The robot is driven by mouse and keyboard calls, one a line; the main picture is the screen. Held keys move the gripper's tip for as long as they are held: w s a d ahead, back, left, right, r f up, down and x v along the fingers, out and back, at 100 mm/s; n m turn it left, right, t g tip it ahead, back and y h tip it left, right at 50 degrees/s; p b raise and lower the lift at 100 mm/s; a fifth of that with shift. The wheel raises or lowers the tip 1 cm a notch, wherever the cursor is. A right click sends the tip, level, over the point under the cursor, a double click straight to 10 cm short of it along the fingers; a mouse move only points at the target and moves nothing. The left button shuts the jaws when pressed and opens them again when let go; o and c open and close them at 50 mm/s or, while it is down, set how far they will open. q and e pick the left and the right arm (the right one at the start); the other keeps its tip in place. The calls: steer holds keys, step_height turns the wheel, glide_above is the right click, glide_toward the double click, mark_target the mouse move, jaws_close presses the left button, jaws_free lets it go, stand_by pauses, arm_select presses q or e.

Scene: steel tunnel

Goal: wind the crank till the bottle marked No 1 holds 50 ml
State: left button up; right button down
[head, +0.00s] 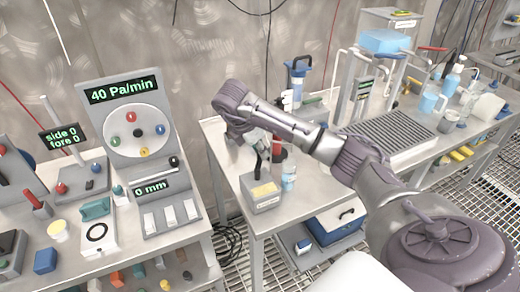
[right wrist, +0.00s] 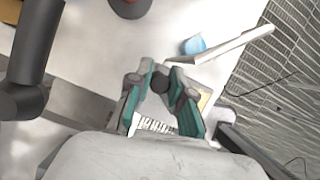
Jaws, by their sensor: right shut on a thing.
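A grey box with a yellow label (head: 264,191) stands near the front left corner of the middle bench. My right arm reaches over from the right and bends down to it. My right gripper (right wrist: 163,90) has its teal fingers shut on a dark round knob (right wrist: 160,80), seemingly the crank's handle. The rest of the crank is mostly hidden. A small clear bottle with pale blue in it (head: 289,178) stands just right of the box. Its marking and level are too small to read. My left gripper is not in view.
A red and dark object (head: 278,151) stands close behind the bottle. A ribbed grey tray (head: 393,138) and several bottles and jugs are farther right. A separate bench with a gauge panel (head: 135,130) stands at left.

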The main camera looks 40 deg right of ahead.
steer(key=c, duration=1)
jaws_free()
steer(key=shift+c, duration=0.2)
steer(key=shift+w+a+r, duration=0.1)
steer(key=shift+a+r, duration=0.1)
steer(key=shift+r, duration=0.45)
steer(key=v, duration=1)
steer(key=shift+r, duration=0.35)
steer(key=shift+a, duration=0.15)
